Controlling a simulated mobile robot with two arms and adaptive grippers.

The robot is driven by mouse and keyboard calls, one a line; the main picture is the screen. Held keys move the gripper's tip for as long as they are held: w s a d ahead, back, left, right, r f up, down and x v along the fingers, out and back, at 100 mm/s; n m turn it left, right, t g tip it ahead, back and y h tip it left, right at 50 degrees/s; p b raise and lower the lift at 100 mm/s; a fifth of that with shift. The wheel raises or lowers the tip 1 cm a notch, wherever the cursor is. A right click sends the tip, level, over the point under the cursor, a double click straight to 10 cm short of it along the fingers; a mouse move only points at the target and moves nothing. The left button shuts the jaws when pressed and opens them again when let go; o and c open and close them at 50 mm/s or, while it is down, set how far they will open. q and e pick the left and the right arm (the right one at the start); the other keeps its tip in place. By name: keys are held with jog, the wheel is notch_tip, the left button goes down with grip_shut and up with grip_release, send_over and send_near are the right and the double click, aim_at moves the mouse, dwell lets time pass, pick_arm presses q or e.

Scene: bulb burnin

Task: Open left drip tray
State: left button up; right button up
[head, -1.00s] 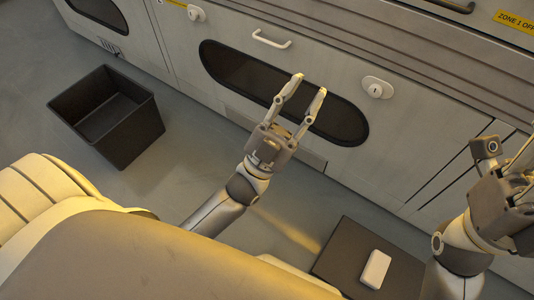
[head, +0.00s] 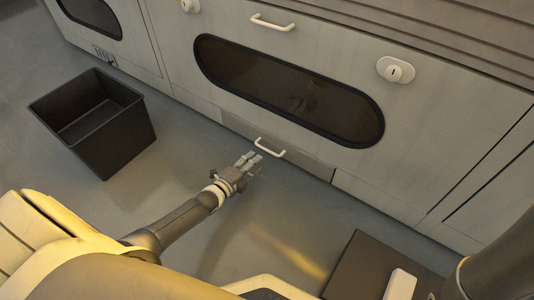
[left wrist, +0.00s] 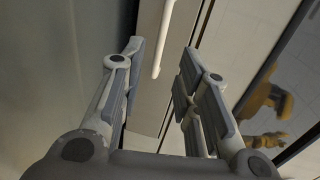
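The left drip tray (head: 308,165) is a low grey panel beneath the long dark window, with a white bar handle (head: 270,148). It looks shut, flush with the cabinet front. My left gripper (head: 253,160) is low in front of this handle, its fingers pointing at the panel. In the left wrist view the open fingers (left wrist: 162,62) stand apart, and the white handle (left wrist: 164,42) shows in the gap, just beyond the tips. I see no clear contact. My right gripper is out of view.
The dark window (head: 290,92) lies above the tray, with another white handle (head: 273,23) and a round lock (head: 396,70) on the door. A black open bin (head: 130,135) stands on the floor at left. A dark mat (head: 350,265) with a white block (head: 400,285) lies lower right.

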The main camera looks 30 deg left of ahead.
aim_at(267, 151)
pick_arm(q)
jog(key=b+x, duration=0.5)
jog(key=x, duration=0.3)
jog(key=shift+f, duration=0.15)
jog(key=shift+w+b, duration=0.45)
jog(key=shift+w, duration=0.1)
jog(key=shift+d, duration=0.1)
jog(key=shift+c, duration=0.2)
grip_shut()
